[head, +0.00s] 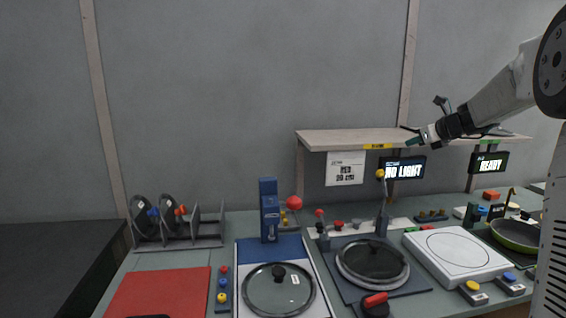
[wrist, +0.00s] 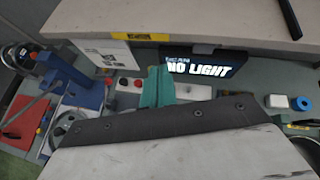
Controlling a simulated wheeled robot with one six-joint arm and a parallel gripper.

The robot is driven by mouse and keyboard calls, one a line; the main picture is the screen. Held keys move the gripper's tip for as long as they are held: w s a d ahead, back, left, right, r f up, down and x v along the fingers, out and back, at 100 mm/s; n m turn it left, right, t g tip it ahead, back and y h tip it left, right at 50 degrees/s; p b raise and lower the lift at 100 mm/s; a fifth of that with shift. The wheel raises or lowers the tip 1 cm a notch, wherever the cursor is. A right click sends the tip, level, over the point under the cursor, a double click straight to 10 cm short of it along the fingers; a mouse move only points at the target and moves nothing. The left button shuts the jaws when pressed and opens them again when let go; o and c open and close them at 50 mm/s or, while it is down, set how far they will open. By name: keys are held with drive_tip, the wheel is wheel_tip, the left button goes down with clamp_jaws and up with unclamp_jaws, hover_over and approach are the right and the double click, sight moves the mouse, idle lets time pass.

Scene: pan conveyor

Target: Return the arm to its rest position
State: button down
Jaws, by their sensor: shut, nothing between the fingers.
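My gripper (head: 417,141) is shut and empty at the end of my arm, which reaches in from the right in the head view. It is held in the air in front of the wooden shelf (head: 340,137), above the bench. In the wrist view the teal fingertips (wrist: 157,86) show together, below the "NO LIGHT" display (wrist: 205,68). That display also shows in the head view (head: 402,168).
A lid rack (head: 195,243) and red mat (head: 160,293) are further left. Air above the bench's left is clear.

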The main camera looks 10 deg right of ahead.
drive_tip(key=s+a+f+n+g+y, duration=0.1)
drive_tip(key=s+a+f+n+g, duration=0.3)
drive_tip(key=s+a+n, duration=0.45)
drive_tip(key=s+a+f+n+g+y, duration=0.1)
drive_tip(key=s+a+f+n+g, duration=0.25)
drive_tip(key=s+a+n, duration=0.5)
drive_tip(key=s+a+f+n+g+h, duration=0.1)
drive_tip(key=s+a+n, duration=0.3)
drive_tip(key=s, duration=0.5)
drive_tip(key=s+a+f+n+g+h, duration=0.1)
drive_tip(key=s+a+n, duration=0.3)
drive_tip(key=s, duration=0.6)
drive_tip(key=s+a+f+n+g+h, duration=0.1)
drive_tip(key=s+a+n+h, duration=0.1)
drive_tip(key=s+a+n, duration=0.2)
drive_tip(key=s+n, duration=0.3)
drive_tip(key=s, duration=0.3)
drive_tip(key=shift+s+a+f+n, duration=0.25)
drive_tip(key=shift+a+f+n, duration=0.05)
drive_tip(key=shift+f, duration=0.1)
